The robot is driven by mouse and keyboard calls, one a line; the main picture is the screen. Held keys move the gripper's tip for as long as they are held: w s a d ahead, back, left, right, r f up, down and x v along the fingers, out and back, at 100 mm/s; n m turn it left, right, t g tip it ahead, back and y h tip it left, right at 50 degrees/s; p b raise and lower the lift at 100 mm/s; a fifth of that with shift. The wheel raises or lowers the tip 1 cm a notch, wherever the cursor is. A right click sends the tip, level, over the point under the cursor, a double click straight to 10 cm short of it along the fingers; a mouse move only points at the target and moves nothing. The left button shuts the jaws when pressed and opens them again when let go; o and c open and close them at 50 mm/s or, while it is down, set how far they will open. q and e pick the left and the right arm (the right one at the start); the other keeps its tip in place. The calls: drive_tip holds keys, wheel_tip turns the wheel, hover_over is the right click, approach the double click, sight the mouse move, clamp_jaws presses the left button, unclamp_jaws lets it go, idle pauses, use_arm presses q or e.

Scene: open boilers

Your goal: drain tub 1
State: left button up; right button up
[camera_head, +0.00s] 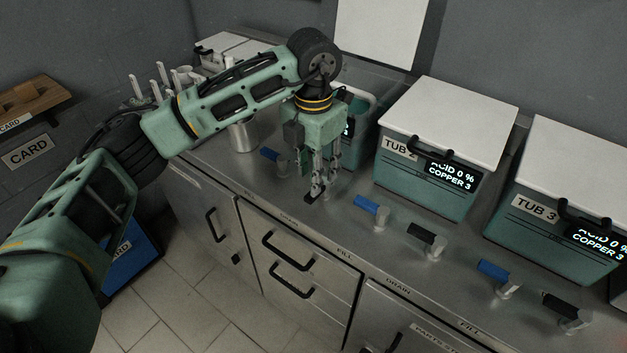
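Tub 1 is the teal tub (364,128) behind my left gripper. Its white lid (380,28) stands raised, and my arm hides its label and most of its display. A blue-handled valve (271,155) sits on the counter in front, left of the gripper. My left gripper (318,193) points down at the counter, over the spot where tub 1's black drain valve would be. Dark and metal parts overlap there, so I cannot tell whether the fingers are around a handle or how far apart they are. My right gripper is out of view.
Tub 2 (423,183) and tub 3 (545,240) stand to the right, lids closed, displays reading acid 0 % and copper 3. A metal cup (243,134) stands left of the gripper.

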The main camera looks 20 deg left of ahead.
use_arm(q)
wheel_tip(320, 180, up, 8)
drive_tip(key=shift+f, duration=0.1)
idle(0.5)
